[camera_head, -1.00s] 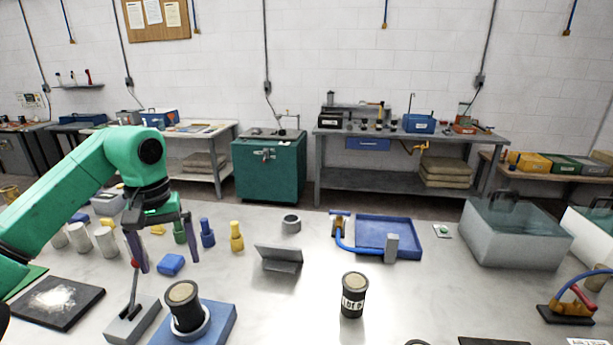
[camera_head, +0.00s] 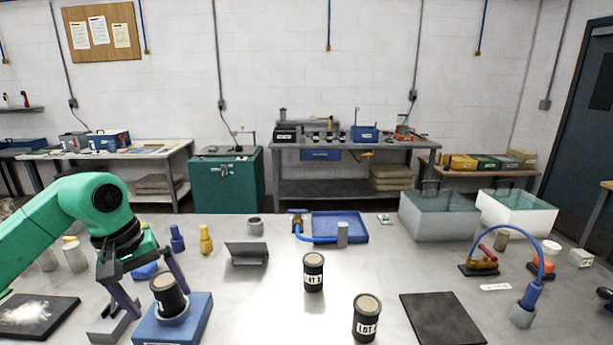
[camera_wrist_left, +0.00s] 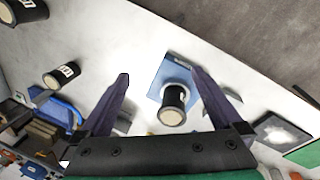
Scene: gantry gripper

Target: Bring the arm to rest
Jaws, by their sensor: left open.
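My left gripper (camera_head: 160,302) hangs at the lower left of the head view on its green arm. Its two dark fingers are apart with nothing held between them. A black canister with a tan top (camera_head: 168,296) stands in a grey ring on a blue block (camera_head: 200,318) beside the fingers. In the left wrist view the open fingers (camera_wrist_left: 160,74) point away, and the canister (camera_wrist_left: 173,104) on the blue block (camera_wrist_left: 160,84) appears between them, apparently farther off. My right gripper is not in view.
Two more black canisters (camera_head: 313,272) (camera_head: 366,318) stand mid-table. A grey angled stand (camera_head: 247,254), blue tray (camera_head: 338,228) and dark plate (camera_head: 442,318) lie around them. A dark pad with white powder (camera_head: 30,314) is at the left. Clear tabletop lies between these things.

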